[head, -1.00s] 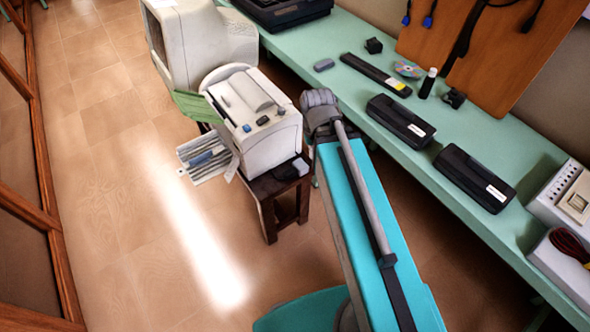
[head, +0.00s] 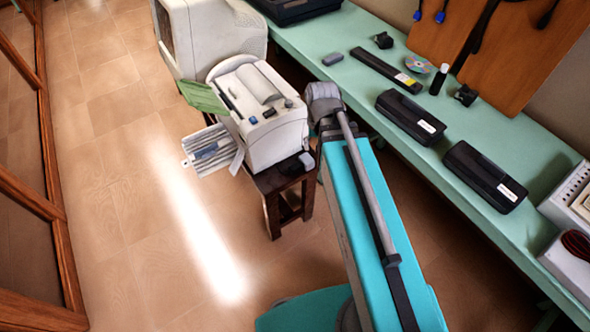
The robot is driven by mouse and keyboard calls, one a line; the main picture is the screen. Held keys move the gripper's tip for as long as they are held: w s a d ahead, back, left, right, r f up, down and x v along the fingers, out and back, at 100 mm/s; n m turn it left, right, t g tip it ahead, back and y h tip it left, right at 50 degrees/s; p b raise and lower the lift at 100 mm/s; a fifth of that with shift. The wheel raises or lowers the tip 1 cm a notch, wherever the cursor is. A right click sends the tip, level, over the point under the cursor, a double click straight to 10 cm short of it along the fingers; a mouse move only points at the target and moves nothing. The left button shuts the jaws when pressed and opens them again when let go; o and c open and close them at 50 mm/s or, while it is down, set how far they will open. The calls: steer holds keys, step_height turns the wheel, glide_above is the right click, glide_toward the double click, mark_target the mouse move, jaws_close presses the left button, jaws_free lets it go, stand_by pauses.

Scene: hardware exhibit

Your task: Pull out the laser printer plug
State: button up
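A white printer (head: 284,136) with a paper tray and a green sheet at its left side stands on a small dark wooden stool (head: 272,205). I take it for the laser printer, though no label can be read. No plug or socket of it can be made out. My teal column and grey arm parts rise just right of the printer and hide part of the area beside it. My gripper does not show.
A long green bench (head: 345,87) runs along the right, with black cartridges (head: 410,117) and small parts on it. A white monitor-like case (head: 215,38) stands behind the printer. Brown boards with hanging cables (head: 489,35) lean at the back. The tiled floor at left is open.

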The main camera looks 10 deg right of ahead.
mark_target(295, 166)
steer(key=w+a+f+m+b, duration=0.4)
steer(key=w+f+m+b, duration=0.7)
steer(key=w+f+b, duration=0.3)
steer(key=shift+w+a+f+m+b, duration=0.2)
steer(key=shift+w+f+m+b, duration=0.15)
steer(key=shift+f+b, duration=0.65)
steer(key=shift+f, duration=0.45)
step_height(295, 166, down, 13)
steer(key=b, duration=1.3)
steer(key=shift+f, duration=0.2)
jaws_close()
